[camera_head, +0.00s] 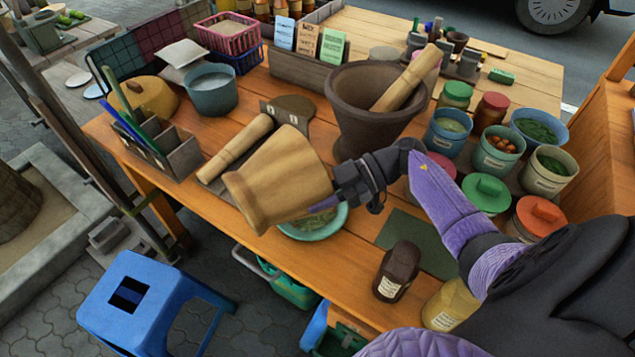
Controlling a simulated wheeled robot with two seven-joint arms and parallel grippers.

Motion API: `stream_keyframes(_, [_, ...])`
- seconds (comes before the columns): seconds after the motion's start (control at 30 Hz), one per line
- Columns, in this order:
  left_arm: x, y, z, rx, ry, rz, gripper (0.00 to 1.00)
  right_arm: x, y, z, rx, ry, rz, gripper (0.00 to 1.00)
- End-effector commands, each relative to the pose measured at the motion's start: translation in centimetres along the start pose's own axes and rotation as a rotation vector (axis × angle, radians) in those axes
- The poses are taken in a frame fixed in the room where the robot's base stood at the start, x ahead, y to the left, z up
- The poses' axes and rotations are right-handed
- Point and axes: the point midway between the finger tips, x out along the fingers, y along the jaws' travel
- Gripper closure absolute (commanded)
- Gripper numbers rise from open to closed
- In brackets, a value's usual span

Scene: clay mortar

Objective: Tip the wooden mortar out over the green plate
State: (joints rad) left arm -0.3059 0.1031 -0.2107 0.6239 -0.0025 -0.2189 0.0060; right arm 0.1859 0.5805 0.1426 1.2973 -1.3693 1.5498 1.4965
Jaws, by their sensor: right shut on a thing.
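The wooden mortar (275,178) is pale tan and lies tilted on its side in the air over the table. Its narrower foot points to the lower left and its wider end is at the right, by my gripper. Its mouth opening faces away and is hidden. My right gripper (345,187) is shut on the mortar at its wider end. The green plate (336,226) is on the table just below the mortar, near the front edge, partly covered by it. Some greenish bits show on the plate. My left gripper is not in view.
A large dark mortar (350,125) with a wooden pestle (405,80) stands behind. Another pestle (235,148) lies at left. A dark brown jar (397,271) stands at the front right; several pots and lidded jars crowd the right. A blue stool (150,290) stands in front.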

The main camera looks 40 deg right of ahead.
Motion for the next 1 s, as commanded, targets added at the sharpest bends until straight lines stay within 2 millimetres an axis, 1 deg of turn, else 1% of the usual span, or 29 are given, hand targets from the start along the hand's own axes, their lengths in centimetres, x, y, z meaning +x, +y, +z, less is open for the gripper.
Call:
stream_keyframes(0.03, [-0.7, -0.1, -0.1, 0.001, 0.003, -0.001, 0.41, -0.1, 0.1, -0.8, -0.011, -0.009, 0.002, 1.00])
stream_keyframes(0.17, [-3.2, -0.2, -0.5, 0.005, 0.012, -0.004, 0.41, -0.1, 0.0, -2.5, -0.040, -0.103, 0.007, 1.00])
stream_keyframes(0.3, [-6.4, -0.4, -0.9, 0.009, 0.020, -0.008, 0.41, 0.3, -0.2, -4.5, -0.086, -0.271, 0.013, 1.00])
stream_keyframes(0.47, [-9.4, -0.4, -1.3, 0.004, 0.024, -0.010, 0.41, 1.0, -0.5, -6.7, -0.144, -0.484, 0.023, 1.00])
stream_keyframes(0.6, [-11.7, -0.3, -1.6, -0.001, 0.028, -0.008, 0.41, 1.6, -0.7, -8.5, -0.198, -0.689, 0.035, 1.00])
stream_keyframes(0.67, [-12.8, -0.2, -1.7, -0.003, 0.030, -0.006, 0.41, 1.7, -0.7, -8.2, -0.215, -0.773, 0.036, 1.00])
stream_keyframes(0.8, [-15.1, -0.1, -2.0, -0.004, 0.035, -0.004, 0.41, 2.2, -0.8, -7.7, -0.277, -0.997, 0.045, 1.00])
stream_keyframes(0.87, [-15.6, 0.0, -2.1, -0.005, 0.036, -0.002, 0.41, 2.5, -0.8, -7.3, -0.305, -1.100, 0.051, 1.00])
stream_keyframes(0.93, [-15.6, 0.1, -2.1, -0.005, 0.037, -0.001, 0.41, 2.8, -0.8, -6.8, -0.341, -1.229, 0.057, 1.00])
stream_keyframes(1.0, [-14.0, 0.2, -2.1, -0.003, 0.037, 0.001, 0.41, 3.0, -0.6, -6.0, -0.360, -1.281, 0.061, 1.00])
